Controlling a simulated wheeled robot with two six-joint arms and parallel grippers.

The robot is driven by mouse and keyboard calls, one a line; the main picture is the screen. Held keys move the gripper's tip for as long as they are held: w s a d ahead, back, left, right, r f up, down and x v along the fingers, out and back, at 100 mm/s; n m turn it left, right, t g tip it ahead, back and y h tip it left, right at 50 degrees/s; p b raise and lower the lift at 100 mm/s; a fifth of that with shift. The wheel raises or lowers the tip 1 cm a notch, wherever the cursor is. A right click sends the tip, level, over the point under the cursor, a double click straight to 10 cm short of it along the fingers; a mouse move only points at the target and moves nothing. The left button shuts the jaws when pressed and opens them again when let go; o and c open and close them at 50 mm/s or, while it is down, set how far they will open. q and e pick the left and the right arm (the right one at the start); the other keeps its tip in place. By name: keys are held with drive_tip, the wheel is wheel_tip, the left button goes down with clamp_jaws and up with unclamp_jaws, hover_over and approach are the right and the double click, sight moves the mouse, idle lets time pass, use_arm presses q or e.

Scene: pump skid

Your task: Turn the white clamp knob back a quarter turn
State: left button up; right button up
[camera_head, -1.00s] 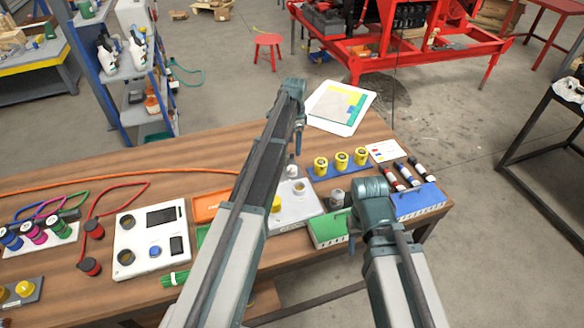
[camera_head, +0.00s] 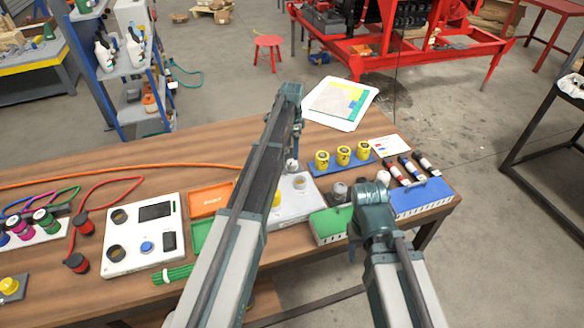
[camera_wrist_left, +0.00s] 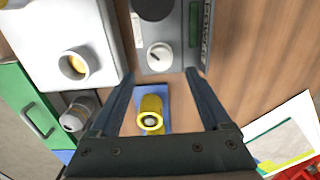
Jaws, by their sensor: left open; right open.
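In the left wrist view a round white knob (camera_wrist_left: 159,56) with a dark pointer line sits on a grey panel (camera_wrist_left: 186,52), below a black dial. My left gripper (camera_wrist_left: 160,74) is open and empty above the bench. Its fingertips are apart, one on either side of the knob in the picture, with the knob just beyond them; whether they touch it I cannot tell. In the head view my left gripper (camera_head: 297,141) points down, and its arm hides most of the grey panel. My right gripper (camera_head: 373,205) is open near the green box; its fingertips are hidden.
Yellow cylinders on a blue plate (camera_head: 365,163) stand close to the left gripper. A white fixture (camera_head: 300,207), a green box (camera_head: 325,227) and a blue box (camera_head: 425,198) line the front. Bare wood (camera_wrist_left: 250,80) is beside the panel.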

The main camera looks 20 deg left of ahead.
sight(292, 162)
use_arm(q)
wheel_tip(292, 162, down, 7)
drive_tip(key=b, duration=0.6)
clamp_jaws()
